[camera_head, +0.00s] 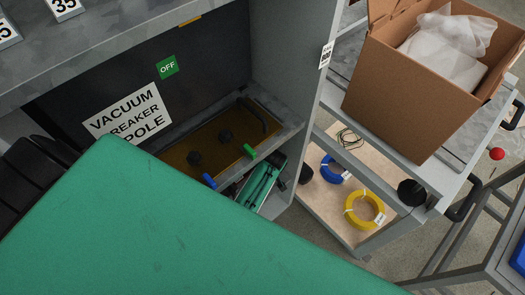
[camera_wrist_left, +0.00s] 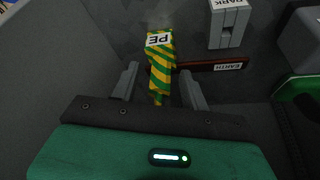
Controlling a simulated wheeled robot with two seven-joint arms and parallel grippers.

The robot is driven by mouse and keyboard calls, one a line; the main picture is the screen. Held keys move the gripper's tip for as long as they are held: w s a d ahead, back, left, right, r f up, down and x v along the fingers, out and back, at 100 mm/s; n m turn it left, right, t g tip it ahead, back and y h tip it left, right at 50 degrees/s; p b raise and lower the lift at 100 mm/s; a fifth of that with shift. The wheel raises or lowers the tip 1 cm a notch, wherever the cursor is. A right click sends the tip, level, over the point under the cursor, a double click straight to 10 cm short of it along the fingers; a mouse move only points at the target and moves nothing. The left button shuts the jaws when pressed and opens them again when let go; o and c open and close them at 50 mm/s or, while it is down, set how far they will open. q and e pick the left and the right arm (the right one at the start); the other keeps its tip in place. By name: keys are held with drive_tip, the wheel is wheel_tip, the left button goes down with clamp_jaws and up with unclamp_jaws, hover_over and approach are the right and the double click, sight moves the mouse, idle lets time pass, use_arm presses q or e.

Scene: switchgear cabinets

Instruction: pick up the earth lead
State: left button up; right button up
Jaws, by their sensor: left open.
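The earth lead (camera_wrist_left: 161,72) shows in the left wrist view as a green-and-yellow striped piece with a white PE label near its top. My left gripper (camera_wrist_left: 158,88) is open, with one finger on each side of the striped lead. Clear gaps show between the lead and both fingers. The lead's lower end is partly hidden behind my gripper's dark front edge. In the head view a large teal part of my own arm covers the lower left, and I cannot make out the lead there. My right gripper is not in view.
A brown bar labelled EARTH (camera_wrist_left: 228,66) runs right from behind the lead. A grey block labelled PARK (camera_wrist_left: 228,24) stands above it. In the head view, a cardboard box (camera_head: 415,85) sits on a trolley with blue (camera_head: 333,170) and yellow (camera_head: 364,209) cable coils below.

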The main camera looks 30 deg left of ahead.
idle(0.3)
use_arm(q)
clamp_jaws()
idle(0.3)
